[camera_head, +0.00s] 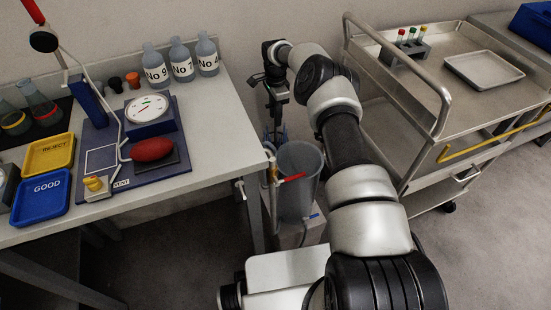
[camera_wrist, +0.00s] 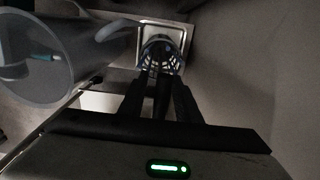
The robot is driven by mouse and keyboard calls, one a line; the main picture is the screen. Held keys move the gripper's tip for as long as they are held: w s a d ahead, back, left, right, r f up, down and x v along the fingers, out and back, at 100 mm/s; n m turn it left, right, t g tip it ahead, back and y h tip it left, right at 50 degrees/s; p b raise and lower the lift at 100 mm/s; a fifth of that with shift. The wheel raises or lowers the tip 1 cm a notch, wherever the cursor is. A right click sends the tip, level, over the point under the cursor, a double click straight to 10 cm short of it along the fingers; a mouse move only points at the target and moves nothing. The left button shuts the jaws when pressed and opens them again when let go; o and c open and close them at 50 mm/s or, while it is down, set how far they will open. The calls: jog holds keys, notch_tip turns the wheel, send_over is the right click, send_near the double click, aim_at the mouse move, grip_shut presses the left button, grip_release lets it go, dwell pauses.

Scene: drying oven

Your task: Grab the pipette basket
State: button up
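The pipette basket (camera_wrist: 160,58) is a small round openwork basket, seen from above in the wrist view just beyond my fingertips. In the head view only small bluish bits show below my gripper, behind the grey bucket, and I cannot tell them apart clearly. My gripper (camera_wrist: 158,82) points down at the basket, its two dark fingers apart with the basket's near rim between or just past their tips. Whether they touch the basket cannot be seen. My gripper (camera_head: 275,112) also shows in the head view, between the table and the trolley.
A grey bucket (camera_head: 298,182) with a red-handled tap stands close beside my gripper; the bucket also shows in the wrist view (camera_wrist: 55,85). The white table (camera_head: 215,120) with bottles is on the left. A steel trolley (camera_head: 470,110) with a tube rack is on the right.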

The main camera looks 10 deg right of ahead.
jog(key=shift+f, duration=0.35)
jog(key=shift+c, duration=0.2)
grip_shut()
dwell(1.0)
